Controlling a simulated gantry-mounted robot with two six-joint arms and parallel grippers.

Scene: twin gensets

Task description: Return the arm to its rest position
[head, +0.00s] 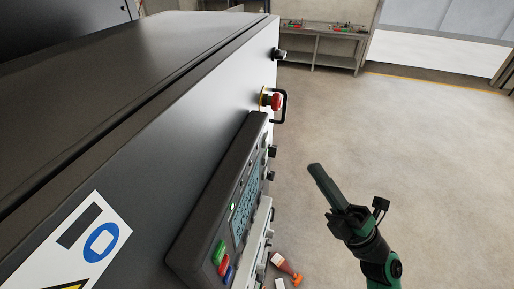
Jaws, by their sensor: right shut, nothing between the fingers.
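My right gripper (324,184) is in the lower right of the head view. It is dark green and black, shut, with nothing between its fingers. It is held over the open floor, to the right of the genset cabinet (190,110) and apart from it. The cabinet's control panel (236,200) has a screen and green, red and blue buttons, and lies left of the gripper. A red emergency stop button (276,101) on a yellow base sits farther up the same face. My left gripper is not in view.
A black handle (284,106) sticks out beside the emergency stop. An orange-handled object (286,266) shows low beside the cabinet. A workbench (320,45) with small items stands at the back. The concrete floor (430,140) at the right is clear.

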